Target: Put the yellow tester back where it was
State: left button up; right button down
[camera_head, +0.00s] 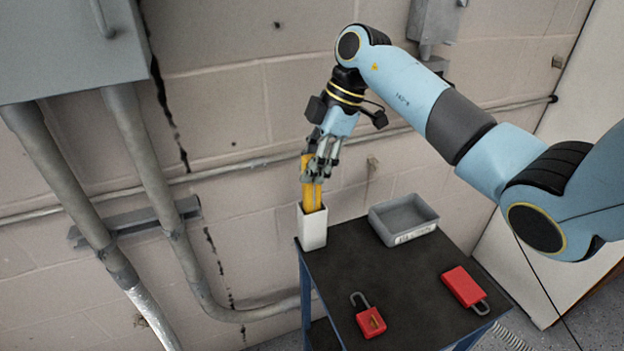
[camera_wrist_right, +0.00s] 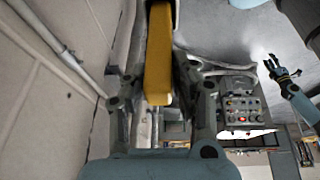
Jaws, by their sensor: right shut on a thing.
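The yellow tester (camera_head: 312,190) stands upright, its lower end at the mouth of the white holder (camera_head: 313,229); how deep it sits inside cannot be told. My right gripper (camera_head: 321,165) is shut on the tester's upper part, above the holder. In the right wrist view the tester (camera_wrist_right: 158,60) runs between the fingers (camera_wrist_right: 160,100) toward the top edge. The white holder stands at the table's far left corner. My left gripper (camera_wrist_right: 281,70) shows small at the right of the wrist view, its fingers apart and empty.
The dark tabletop (camera_head: 385,275) carries a grey bin (camera_head: 404,218), a red padlock (camera_head: 369,318) and a red lockout piece (camera_head: 464,287). Behind are a block wall, grey pipes (camera_head: 150,190) and a grey cabinet (camera_head: 70,45). The table's middle is clear.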

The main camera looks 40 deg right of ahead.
aim_at(304, 202)
notch_tip(304, 202, down, 4)
jog(key=shift+f+p, duration=0.1)
jog(key=shift+p, duration=0.2)
jog(key=c, duration=1.1)
grip_release()
jog(key=b+v, duration=0.2)
jog(key=v, duration=1)
